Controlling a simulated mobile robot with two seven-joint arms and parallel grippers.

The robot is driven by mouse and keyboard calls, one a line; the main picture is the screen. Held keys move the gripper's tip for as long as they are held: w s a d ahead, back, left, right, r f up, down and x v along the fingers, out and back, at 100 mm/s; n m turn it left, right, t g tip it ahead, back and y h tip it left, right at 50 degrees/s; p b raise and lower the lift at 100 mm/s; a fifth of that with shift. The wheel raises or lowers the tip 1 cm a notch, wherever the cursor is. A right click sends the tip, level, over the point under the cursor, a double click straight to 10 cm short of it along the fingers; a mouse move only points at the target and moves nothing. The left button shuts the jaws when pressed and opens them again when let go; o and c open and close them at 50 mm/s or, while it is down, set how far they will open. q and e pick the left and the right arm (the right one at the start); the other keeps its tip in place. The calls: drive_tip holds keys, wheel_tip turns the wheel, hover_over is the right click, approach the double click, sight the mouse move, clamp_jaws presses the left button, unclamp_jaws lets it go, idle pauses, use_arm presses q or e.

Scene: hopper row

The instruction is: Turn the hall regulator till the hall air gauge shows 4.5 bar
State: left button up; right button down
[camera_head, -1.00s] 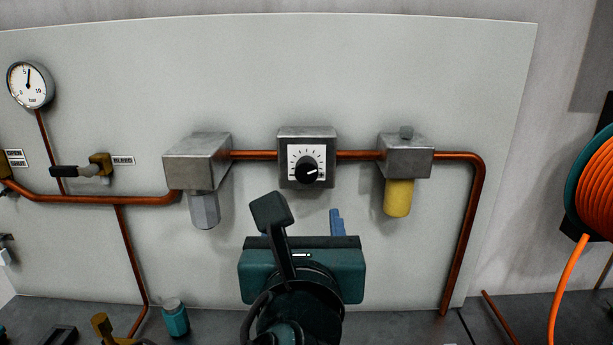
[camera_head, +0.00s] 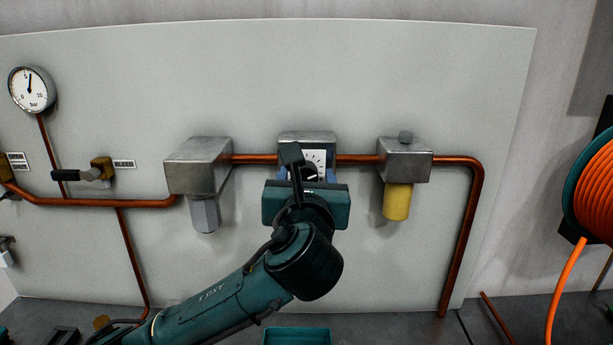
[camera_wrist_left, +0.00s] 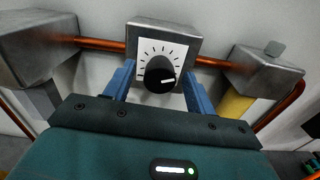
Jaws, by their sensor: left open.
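The regulator is a grey metal box (camera_head: 307,137) on the copper pipe, with a white scale plate and a black knob. The knob (camera_wrist_left: 160,74) shows clearly in the left wrist view, its white mark pointing right. My left gripper (camera_head: 309,172) is open in front of the regulator. Its blue fingers stand on either side of the knob, with gaps that look free; whether they reach its depth I cannot tell. The gripper body hides much of the knob in the head view. A round gauge (camera_head: 32,89) marked bar, at upper left, has its needle near 5.
A grey filter unit (camera_head: 198,165) is left of the regulator, and a unit with a yellow bowl (camera_head: 397,201) is right. A black-handled valve (camera_head: 100,170) is at left. An orange hose reel (camera_head: 597,190) is at far right. The board below the right pipe is clear.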

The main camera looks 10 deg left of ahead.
use_arm(q)
drive_tip(key=shift+w, duration=0.1)
drive_tip(key=shift+c, duration=0.4)
drive_tip(key=c, duration=0.9)
drive_tip(key=shift+r+n+p, duration=0.1)
drive_tip(key=shift+n+p, duration=0.9)
drive_tip(key=shift+n, duration=0.3)
drive_tip(key=n+p, duration=0.1)
drive_tip(key=n, duration=0.1)
drive_tip(key=shift+n, duration=0.3)
drive_tip(key=n+p, duration=0.1)
drive_tip(key=n, duration=0.3)
drive_tip(key=shift+a+n+p, duration=0.1)
drive_tip(key=shift+n+p, duration=0.2)
drive_tip(key=shift+p, duration=0.05)
